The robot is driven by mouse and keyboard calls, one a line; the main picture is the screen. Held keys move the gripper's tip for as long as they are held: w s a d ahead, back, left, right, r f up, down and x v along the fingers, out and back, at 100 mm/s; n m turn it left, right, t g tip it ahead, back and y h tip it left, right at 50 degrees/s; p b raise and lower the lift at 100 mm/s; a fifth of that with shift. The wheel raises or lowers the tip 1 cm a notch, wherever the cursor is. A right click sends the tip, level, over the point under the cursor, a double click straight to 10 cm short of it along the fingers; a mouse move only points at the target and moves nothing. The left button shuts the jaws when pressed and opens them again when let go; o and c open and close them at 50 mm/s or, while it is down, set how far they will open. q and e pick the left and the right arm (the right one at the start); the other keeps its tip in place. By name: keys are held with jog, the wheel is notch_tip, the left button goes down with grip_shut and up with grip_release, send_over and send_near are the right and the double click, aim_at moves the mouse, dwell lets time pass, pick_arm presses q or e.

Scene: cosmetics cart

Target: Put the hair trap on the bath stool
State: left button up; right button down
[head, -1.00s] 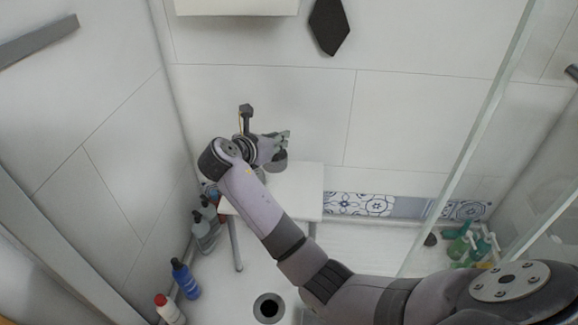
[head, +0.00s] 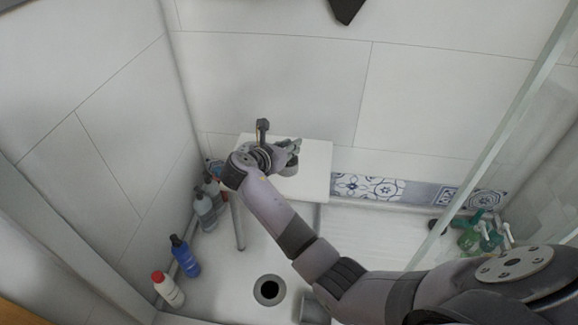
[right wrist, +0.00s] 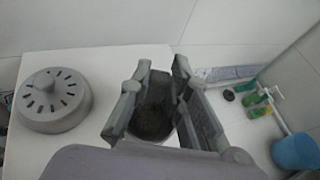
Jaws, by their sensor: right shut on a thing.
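The white bath stool (head: 316,160) stands against the back wall; its top also shows in the right wrist view (right wrist: 82,62). My right gripper (head: 293,149) is over the stool top. In the right wrist view my right gripper (right wrist: 160,72) is shut on a dark grey, cup-like piece, which I take for the hair trap (right wrist: 152,118). The hair trap also shows under the fingertips in the head view (head: 288,168). I cannot tell whether it touches the stool. A grey slotted round cover with a knob (right wrist: 52,102) sits on the stool, left of the gripper. My left gripper is out of view.
The round floor drain (head: 269,290) is open in front of the stool. Several bottles, including a blue one (head: 185,257) and a white one with a red cap (head: 167,289), line the left wall. Green bottles (head: 470,238) stand at right behind the glass. A blue bucket (right wrist: 296,152) is at far right.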

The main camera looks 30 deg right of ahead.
aim_at(290, 172)
jog(key=shift+w+f, duration=0.1)
jog(key=shift+f, duration=0.65)
jog(key=shift+d+f+b, duration=0.1)
jog(key=shift+f+b, duration=0.2)
jog(key=shift+f, duration=0.2)
notch_tip(290, 172, down, 4)
jog(key=shift+r+b, duration=0.25)
jog(key=shift+b, duration=0.5)
jog(key=shift+f, duration=0.2)
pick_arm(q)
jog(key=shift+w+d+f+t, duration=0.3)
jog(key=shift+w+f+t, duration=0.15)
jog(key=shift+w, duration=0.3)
pick_arm(e)
jog(key=shift+r, duration=0.1)
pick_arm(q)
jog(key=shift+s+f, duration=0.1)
pick_arm(e)
jog(key=c, duration=1.5)
grip_release()
